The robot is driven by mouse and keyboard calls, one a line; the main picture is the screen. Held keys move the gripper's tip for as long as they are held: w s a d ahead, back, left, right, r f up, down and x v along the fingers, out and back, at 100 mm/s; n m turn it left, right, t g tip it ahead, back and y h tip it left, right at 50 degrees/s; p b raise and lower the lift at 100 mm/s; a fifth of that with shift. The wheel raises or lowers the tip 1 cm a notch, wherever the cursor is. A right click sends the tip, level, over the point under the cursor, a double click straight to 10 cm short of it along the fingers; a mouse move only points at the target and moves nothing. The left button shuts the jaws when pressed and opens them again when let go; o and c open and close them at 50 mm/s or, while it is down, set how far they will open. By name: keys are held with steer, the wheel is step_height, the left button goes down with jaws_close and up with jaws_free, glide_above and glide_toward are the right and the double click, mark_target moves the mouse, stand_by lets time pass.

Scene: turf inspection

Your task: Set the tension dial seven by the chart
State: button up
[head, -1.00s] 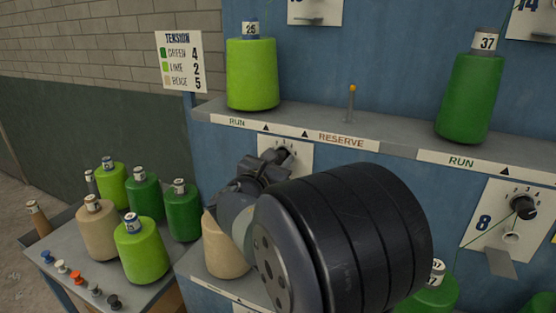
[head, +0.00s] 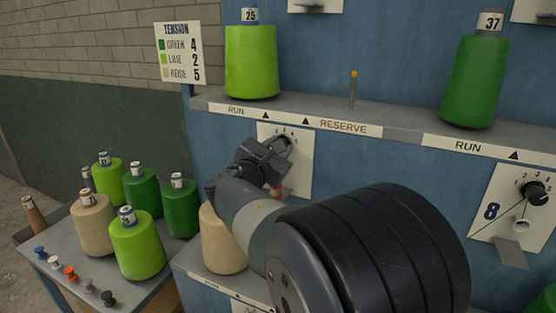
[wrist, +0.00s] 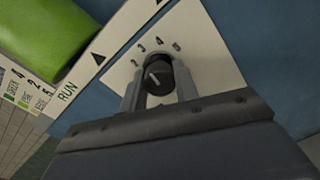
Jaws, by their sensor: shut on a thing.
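The tension chart (head: 180,52) hangs at the upper left and reads green 4, lime 2, beige 5. A lime cone (head: 252,62) labelled 25 stands above the RUN strip, over the white dial panel (head: 299,180). It also shows at the upper left of the wrist view (wrist: 45,35). My gripper (head: 283,148) is at that panel and covers part of it; its number is hidden. In the wrist view my gripper (wrist: 158,84) is shut on the black dial (wrist: 157,74). Numbers 2 to 5 show around the dial. A pale mark is on its face; its exact setting is unclear.
A second dial (head: 534,193) sits on panel 8 at the right. A green cone (head: 475,85) labelled 37 stands on the shelf (head: 400,135). A side table (head: 75,240) at the left holds several cones and small pegs. A beige cone (head: 222,243) stands below the dial panel.

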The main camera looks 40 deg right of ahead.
steer(key=m+b, duration=0.3)
steer(key=b, duration=0.2)
steer(key=shift+f+m, duration=0.4)
steer(key=m+b, duration=0.3)
steer(key=b, duration=0.2)
steer(key=shift+m, duration=0.3)
steer(key=m+b, duration=0.4)
steer(key=b, duration=0.1)
steer(key=shift+r+m+b, duration=0.15)
steer(key=shift+m+b, duration=0.2)
steer(key=shift+m, duration=0.05)
steer(key=shift+r+m+b, duration=0.1)
steer(key=shift+m+b, duration=0.7)
steer(key=shift+m, duration=0.1)
steer(key=shift+r, duration=0.1)
steer(key=o, duration=1)
